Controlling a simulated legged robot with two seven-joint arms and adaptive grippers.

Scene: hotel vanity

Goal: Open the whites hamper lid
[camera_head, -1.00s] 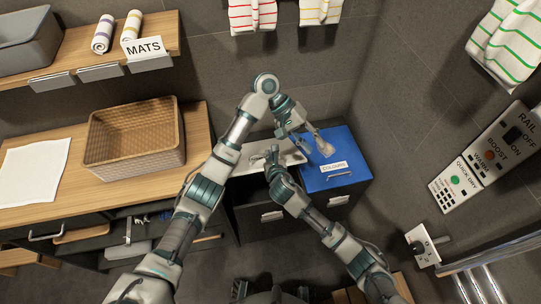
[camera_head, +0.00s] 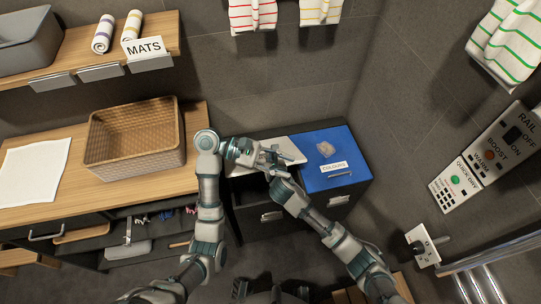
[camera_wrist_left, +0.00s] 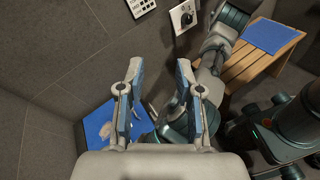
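The white hamper lid (camera_head: 243,168) is left of the blue lid in the head view, partly hidden by my grippers. A dark gap shows along its front edge, so it looks partly raised. My left gripper (camera_head: 284,153) is above this lid, its fingers apart and empty; it also shows in the left wrist view (camera_wrist_left: 158,82). My right gripper (camera_head: 271,167) is at the lid's front edge; its fingers are too small and overlapped to read. The blue lid (camera_head: 312,178), labelled COLOURS, is closed with a crumpled beige cloth (camera_head: 326,149) lying on it.
A wicker basket (camera_head: 135,158) and white cloth (camera_head: 35,172) are on the wooden counter (camera_head: 80,190) at left. A shelf (camera_head: 85,52) with a MATS sign is above it. A control panel (camera_head: 485,160) and wall fitting (camera_head: 423,245) are on the right wall.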

